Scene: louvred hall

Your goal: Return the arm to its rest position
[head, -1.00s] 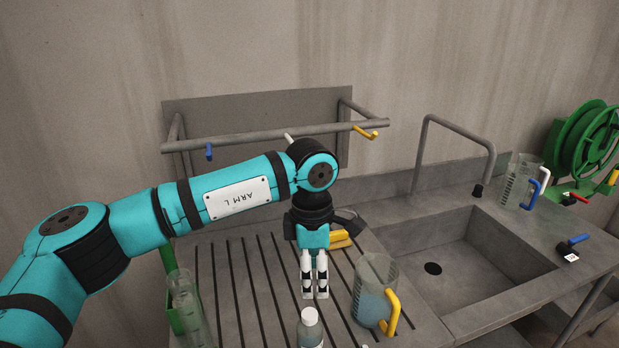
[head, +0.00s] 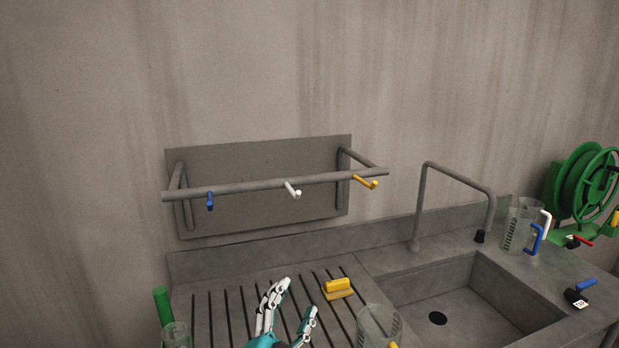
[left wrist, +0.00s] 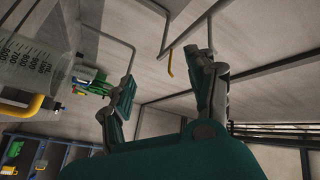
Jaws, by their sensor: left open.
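My left gripper (head: 297,299) is low in the head view, at the bottom edge, over the ribbed drainboard (head: 228,300). Its two fingers are spread apart with nothing between them. In the left wrist view the open gripper (left wrist: 163,68) also shows empty, pointing toward the wall and rail. Most of the left arm is outside the head view. My right gripper is in neither view.
A clear jug (head: 378,322) stands right of the gripper, cut off below. A yellow brush-like block (head: 338,289) lies behind it. A green post (head: 162,305) stands left. A wall rail (head: 250,188) holds coloured hooks. The sink (head: 470,300) is right.

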